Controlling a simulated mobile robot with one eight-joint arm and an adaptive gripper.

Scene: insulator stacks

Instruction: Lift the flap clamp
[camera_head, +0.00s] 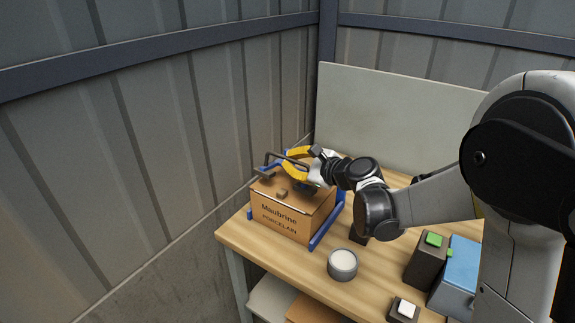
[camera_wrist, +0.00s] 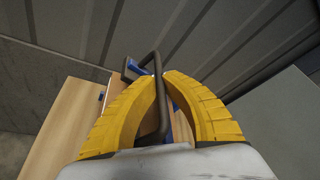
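The flap clamp (camera_head: 272,157) is a dark bent bar above the brown cardboard box (camera_head: 287,219), at the left of the table in the head view. In the wrist view the clamp's bar (camera_wrist: 157,62) rises between my yellow fingers and bends over at the top. My gripper (camera_head: 288,161) reaches the bar from the right. In the wrist view my gripper (camera_wrist: 160,76) has its fingertips close together on both sides of the bar, and it looks shut on it. The contact itself is partly hidden by the fingers.
The box sits in a blue frame (camera_head: 327,233) on the wooden table (camera_head: 300,262). A round grey tin (camera_head: 342,264), a dark block with a green top (camera_head: 426,258) and a blue box (camera_head: 456,275) stand to the right. Grey walls stand behind and left.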

